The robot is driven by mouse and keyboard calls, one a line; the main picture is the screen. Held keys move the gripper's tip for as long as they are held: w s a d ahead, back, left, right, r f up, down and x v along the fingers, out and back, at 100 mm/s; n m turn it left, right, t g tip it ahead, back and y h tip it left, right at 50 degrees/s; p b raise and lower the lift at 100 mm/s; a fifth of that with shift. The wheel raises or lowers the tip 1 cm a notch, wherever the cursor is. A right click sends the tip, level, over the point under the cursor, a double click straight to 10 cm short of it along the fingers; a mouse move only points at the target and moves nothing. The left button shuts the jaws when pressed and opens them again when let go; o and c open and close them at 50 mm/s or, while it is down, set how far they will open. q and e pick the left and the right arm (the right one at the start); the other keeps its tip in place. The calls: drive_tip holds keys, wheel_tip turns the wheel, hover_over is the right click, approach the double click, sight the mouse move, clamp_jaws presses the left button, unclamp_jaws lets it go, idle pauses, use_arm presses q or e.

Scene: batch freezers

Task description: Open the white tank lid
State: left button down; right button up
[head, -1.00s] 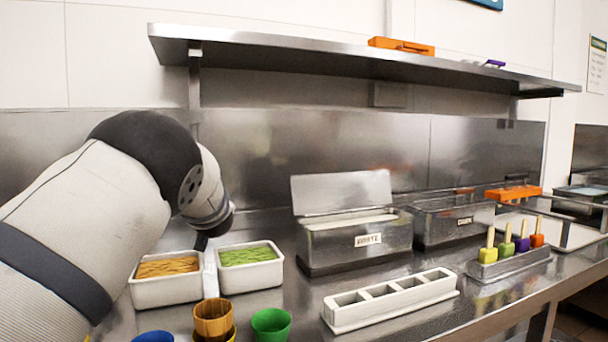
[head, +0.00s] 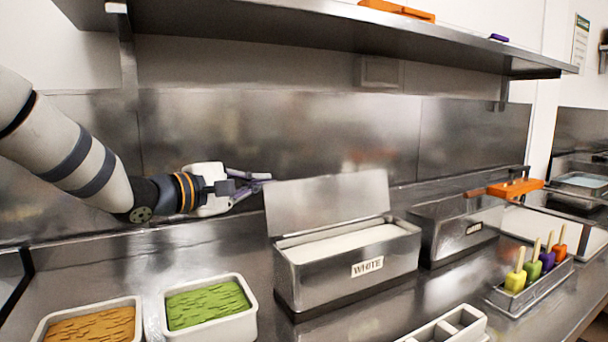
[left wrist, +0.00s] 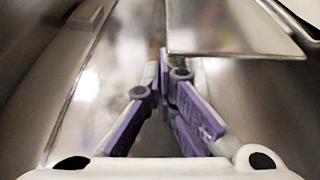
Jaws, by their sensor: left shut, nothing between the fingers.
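The white tank (head: 350,272) is a steel box with a "WHITE" label, standing on the counter in the middle of the head view. Its lid (head: 328,203) is raised and leans back at the rear edge, so the pale white contents show. My left gripper (head: 266,178) is shut and empty. It is behind and to the left of the raised lid, near its upper left corner; I cannot tell if they touch. In the left wrist view the purple-padded fingers (left wrist: 163,62) meet beside a metal panel's edge, apparently the lid (left wrist: 230,25). My right gripper is not in view.
A second closed steel tank (head: 455,232) stands right of the white one. Trays of green (head: 255,318) and orange-brown (head: 48,330) pieces sit front left. A popsicle holder (head: 530,290) is at right. A shelf (head: 300,35) overhangs the back wall.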

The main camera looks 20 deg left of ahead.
use_arm(q)
drive_tip(key=x, duration=0.9)
drive_tip(key=shift+w+f, duration=0.15)
drive_tip(key=shift+f, duration=0.2)
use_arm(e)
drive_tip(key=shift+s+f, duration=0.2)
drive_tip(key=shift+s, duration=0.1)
